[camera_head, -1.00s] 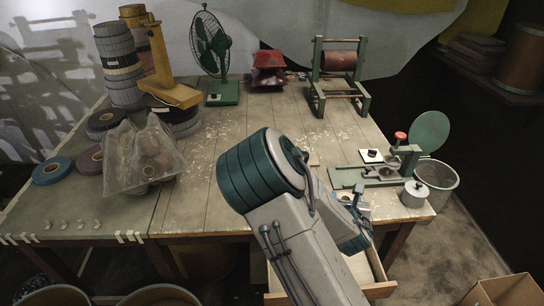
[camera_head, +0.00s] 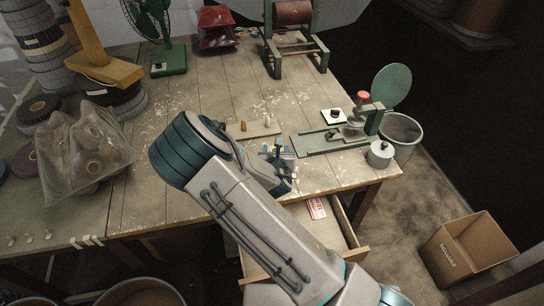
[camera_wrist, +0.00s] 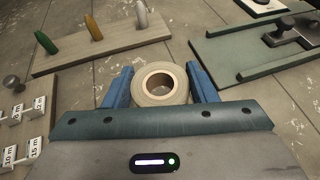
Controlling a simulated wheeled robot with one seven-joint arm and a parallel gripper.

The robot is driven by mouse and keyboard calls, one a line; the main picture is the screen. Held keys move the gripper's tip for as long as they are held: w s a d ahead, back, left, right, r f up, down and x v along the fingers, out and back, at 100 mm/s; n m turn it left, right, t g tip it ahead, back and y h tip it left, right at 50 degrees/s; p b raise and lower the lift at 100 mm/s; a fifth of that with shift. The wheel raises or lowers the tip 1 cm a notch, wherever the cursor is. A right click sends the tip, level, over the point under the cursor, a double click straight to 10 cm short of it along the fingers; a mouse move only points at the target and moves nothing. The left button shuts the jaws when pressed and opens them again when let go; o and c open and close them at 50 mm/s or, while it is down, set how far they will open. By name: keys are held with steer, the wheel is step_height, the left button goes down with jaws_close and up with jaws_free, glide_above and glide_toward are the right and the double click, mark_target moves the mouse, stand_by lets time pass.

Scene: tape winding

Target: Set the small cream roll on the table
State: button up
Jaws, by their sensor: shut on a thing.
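The small cream roll (camera_wrist: 144,92) with a brown core sits between the two blue fingers of my gripper (camera_wrist: 160,88) in the wrist view. The fingers press on its left and right sides and its hole faces the camera. In the head view my gripper (camera_head: 281,160) is over the front right part of the wooden table (camera_head: 222,92), near its front edge. The roll cannot be made out there. Whether its underside touches the tabletop, I cannot tell.
A board with green, orange and white pegs (camera_wrist: 72,60) lies beyond the gripper. A green-based device (camera_head: 318,143) and a lidded metal pot (camera_head: 381,155) stand to the right. Small length labels (camera_wrist: 34,148) are at left. An open drawer (camera_head: 345,251) juts out below the table edge.

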steer(key=shift+w+a+f, duration=0.2)
steer(key=shift+a+f, duration=0.25)
steer(key=shift+a, duration=0.1)
steer(key=shift+f+p, duration=0.45)
steer(key=shift+f, duration=1.5)
steer(key=shift+f, duration=0.25)
steer(key=o, duration=1)
steer(key=shift+r, duration=0.1)
